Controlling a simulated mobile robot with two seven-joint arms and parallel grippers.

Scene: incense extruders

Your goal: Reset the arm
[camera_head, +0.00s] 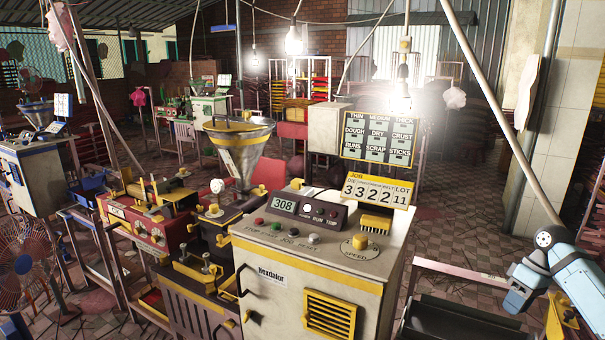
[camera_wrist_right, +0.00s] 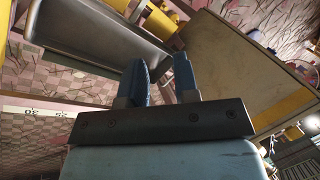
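My right arm comes in at the right edge of the head view. Its light-blue gripper (camera_head: 520,289) hangs right of the cream extruder machine (camera_head: 290,262), clear of it. In the right wrist view its two blue fingers (camera_wrist_right: 160,78) stand apart with an empty gap between them, so it is open and holds nothing. Beyond the fingers are a grey metal tray (camera_wrist_right: 100,35) and a pale panel (camera_wrist_right: 225,60). No left gripper can be made out in the head view.
The machine has a steel hopper (camera_head: 240,150), a yellow-edged top and a lot sign (camera_head: 375,190). A dark tray (camera_head: 455,320) lies between it and my right gripper. A labelled board (camera_head: 380,138) stands behind. A slanted pole (camera_head: 500,115) crosses above my right arm.

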